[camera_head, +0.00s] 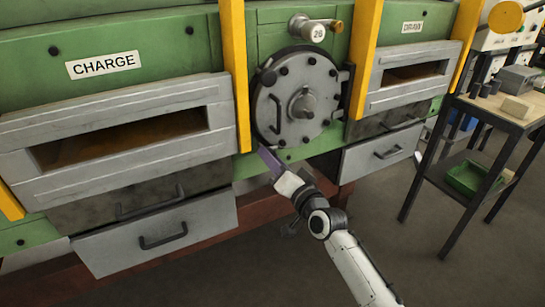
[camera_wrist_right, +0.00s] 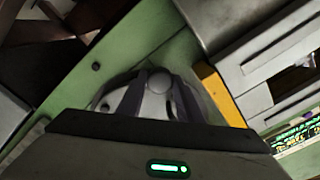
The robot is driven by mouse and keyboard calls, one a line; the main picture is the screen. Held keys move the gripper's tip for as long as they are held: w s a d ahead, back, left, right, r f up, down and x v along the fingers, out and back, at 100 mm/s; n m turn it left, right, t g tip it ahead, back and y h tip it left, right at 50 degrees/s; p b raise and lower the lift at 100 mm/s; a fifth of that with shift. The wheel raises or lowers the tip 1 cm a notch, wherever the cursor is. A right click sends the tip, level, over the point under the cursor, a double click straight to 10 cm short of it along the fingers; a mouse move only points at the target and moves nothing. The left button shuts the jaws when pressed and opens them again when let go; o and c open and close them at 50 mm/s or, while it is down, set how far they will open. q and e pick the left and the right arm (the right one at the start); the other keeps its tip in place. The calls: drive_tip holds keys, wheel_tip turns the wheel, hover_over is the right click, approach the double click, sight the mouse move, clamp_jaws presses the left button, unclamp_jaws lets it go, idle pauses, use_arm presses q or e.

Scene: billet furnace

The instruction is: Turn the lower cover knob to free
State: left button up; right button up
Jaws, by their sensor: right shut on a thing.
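The round grey cover (camera_head: 318,73) with its ring of bolts, a handle at left and a central hub is mounted on the green furnace front. My right gripper (camera_head: 268,158) reaches up from below to the cover's lower left edge. In the right wrist view, my right gripper (camera_wrist_right: 155,98) has its two dark fingers on either side of a round grey knob (camera_wrist_right: 158,80), and is shut on it. The gripper hides this knob in the head view. Which way the knob is turned cannot be told. My left gripper is not in view.
Yellow posts (camera_head: 236,70) flank the cover. Left is a slot under the CHARGE sign (camera_head: 103,65); right is another slot (camera_head: 415,74). Drawers with handles (camera_head: 160,236) sit below. A side table (camera_head: 497,118) stands at right. Floor in front is clear.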

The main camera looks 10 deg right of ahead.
drive_tip(key=shift+m+p, duration=0.45)
drive_tip(key=shift+m, duration=4.45)
drive_tip(key=o, duration=1.1)
drive_tip(key=p+v, duration=0.1)
drive_tip(key=v, duration=0.9)
drive_tip(key=shift+s, duration=0.15)
